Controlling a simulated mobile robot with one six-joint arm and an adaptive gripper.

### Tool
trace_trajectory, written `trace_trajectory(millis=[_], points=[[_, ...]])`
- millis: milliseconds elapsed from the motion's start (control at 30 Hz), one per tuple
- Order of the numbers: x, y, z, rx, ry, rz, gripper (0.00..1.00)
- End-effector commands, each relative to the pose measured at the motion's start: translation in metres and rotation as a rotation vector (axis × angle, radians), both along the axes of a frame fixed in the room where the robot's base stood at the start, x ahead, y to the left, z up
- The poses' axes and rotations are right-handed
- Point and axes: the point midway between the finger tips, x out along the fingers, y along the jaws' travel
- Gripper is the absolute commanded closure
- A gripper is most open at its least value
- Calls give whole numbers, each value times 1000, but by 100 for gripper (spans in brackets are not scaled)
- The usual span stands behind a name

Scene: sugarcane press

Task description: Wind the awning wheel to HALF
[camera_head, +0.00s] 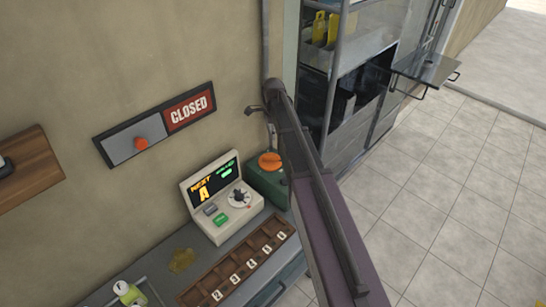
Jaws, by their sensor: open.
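I cannot make out an awning wheel or a HALF mark in the head view. A long dark purple beam with a dark rod along it (318,170) runs from the bottom edge up to the wall and hides part of the scene; I cannot tell what it belongs to. A small dark bent piece (255,110) sticks out at its upper end, beside a grey wall pipe (265,45). An orange knob (270,161) sits on a green box (266,182), partly behind the beam. My gripper is not in view.
A CLOSED sign (155,123) with an orange knob hangs on the wall. Below, a counter (150,263) holds a console (222,197) with a screen and dial, and a wooden numbered tray (225,272). A shelf unit (345,60) stands behind. Tiled floor (450,190) is clear at right.

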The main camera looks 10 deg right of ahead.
Motion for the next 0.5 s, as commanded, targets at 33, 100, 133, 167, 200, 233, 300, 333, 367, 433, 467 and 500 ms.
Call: trace_trajectory(millis=[33, 100, 133, 167, 200, 233, 300, 333, 367, 433, 467, 500], points=[[0, 0, 0, 0, 0, 0, 47], [0, 0, -1, 0, 0, 0, 47], [0, 0, -1, 0, 0, 1, 47], [0, 0, -1, 0, 0, 1, 47], [0, 0, -2, 0, 0, 1, 47], [0, 0, -3, 0, 0, 1, 47], [0, 0, -5, 0, 0, 1, 47], [0, -1, -7, 0, 0, 1, 47], [0, -1, -8, 0, 0, 1, 47], [0, -1, -12, 0, 0, 1, 47], [0, -1, -14, 0, 0, 1, 47], [0, -1, -16, 0, 0, 1, 47]])
